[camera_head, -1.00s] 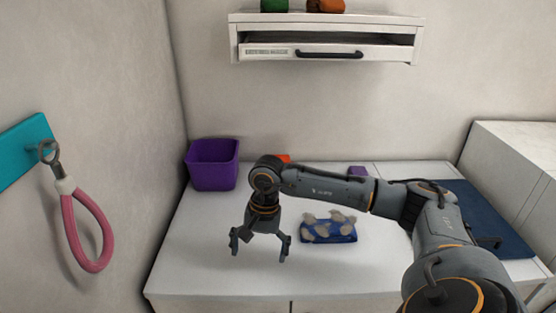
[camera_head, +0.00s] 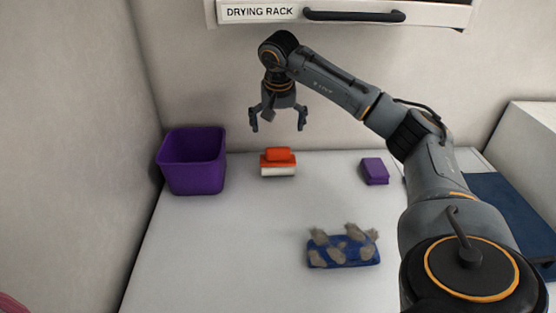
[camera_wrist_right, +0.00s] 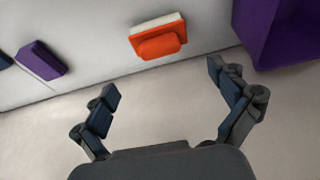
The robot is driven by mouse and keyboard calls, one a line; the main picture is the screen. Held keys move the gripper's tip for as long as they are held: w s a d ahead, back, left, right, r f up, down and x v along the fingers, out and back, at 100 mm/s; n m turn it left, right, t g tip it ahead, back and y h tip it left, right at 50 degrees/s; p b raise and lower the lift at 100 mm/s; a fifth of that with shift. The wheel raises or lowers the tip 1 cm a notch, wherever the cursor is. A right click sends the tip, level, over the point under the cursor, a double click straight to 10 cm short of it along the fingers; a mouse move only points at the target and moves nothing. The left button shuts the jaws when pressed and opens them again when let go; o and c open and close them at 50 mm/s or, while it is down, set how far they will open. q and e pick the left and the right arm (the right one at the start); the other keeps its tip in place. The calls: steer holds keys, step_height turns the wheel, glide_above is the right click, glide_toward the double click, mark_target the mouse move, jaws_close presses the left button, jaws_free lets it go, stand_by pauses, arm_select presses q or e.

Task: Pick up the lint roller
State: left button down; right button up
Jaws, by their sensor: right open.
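An orange and white object (camera_head: 278,161), which I take for the lint roller, stands at the back of the white counter, orange part on top. It also shows in the right wrist view (camera_wrist_right: 158,43), at the top centre. My right gripper (camera_head: 279,122) is open and empty, pointing down. In the head view it appears just above the object, apart from it. In the right wrist view its open fingers (camera_wrist_right: 163,83) lie below the object in the picture, with nothing between them. My left gripper is not in view.
A purple bin (camera_head: 192,162) stands left of the orange object. A small purple block (camera_head: 375,171) is to its right. A blue cloth with grey fur tufts (camera_head: 343,248) lies nearer the front. A drawer labelled DRYING RACK (camera_head: 257,13) is above. The front left counter is clear.

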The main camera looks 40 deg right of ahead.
mark_target(278, 149)
steer(key=x, duration=0.5)
steer(key=shift+d+p, duration=0.1)
steer(key=shift+p, duration=0.2)
steer(key=shift+w+f, duration=0.15)
steer(key=shift+f, duration=0.25)
steer(key=shift+d+f+p, duration=0.1)
steer(key=shift+f+p, duration=0.2)
steer(key=shift+f, duration=0.2)
steer(key=p+x, duration=0.1)
steer(key=x, duration=0.2)
steer(key=shift+d+f, duration=0.15)
steer(key=shift+f, duration=0.15)
steer(key=shift+w+f, duration=0.1)
steer(key=shift+f, duration=0.2)
steer(key=shift+c, duration=0.4)
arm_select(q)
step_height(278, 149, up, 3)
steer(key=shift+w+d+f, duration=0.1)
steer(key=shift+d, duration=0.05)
arm_select(e)
steer(key=c, duration=1.2)
